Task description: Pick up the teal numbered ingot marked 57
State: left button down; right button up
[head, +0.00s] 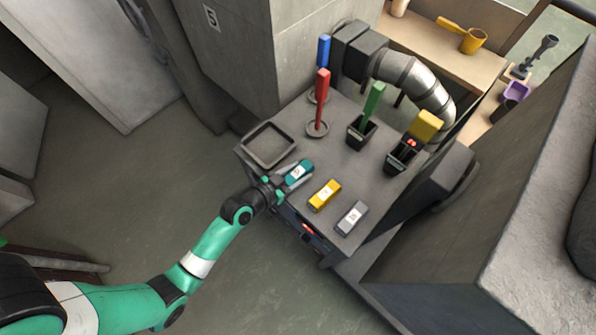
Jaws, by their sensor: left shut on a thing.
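The teal ingot (299,172) with a white number label is at the front left of the grey table (330,165). The number is too small to read surely. My left gripper (283,184) reaches in from the left over the table's front edge and is shut on the teal ingot's near end. I cannot tell whether the ingot is lifted off the table top. My right gripper is not in view.
A yellow ingot (325,195) and a grey ingot (352,218) lie to the right of the teal one. A shallow square tray (250,143) is left behind it. Red (322,95), blue (323,52), green (374,99) and yellow (426,126) handled tools stand behind.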

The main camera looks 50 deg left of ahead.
aim_at(298, 174)
pick_arm(q)
jog(key=shift+r, duration=0.15)
jog(key=shift+r, duration=0.25)
jog(key=r+p, duration=0.3)
jog(key=r, duration=0.1)
jog(key=shift+s+d, duration=0.25)
jog(key=shift+d, duration=0.05)
jog(key=s+d+r+p, duration=0.4)
jog(key=s+d+r, duration=0.4)
jog(key=s, duration=0.2)
jog(key=shift+d+r+p, duration=0.15)
jog(key=shift+d+p, duration=0.1)
jog(key=shift+p, duration=0.05)
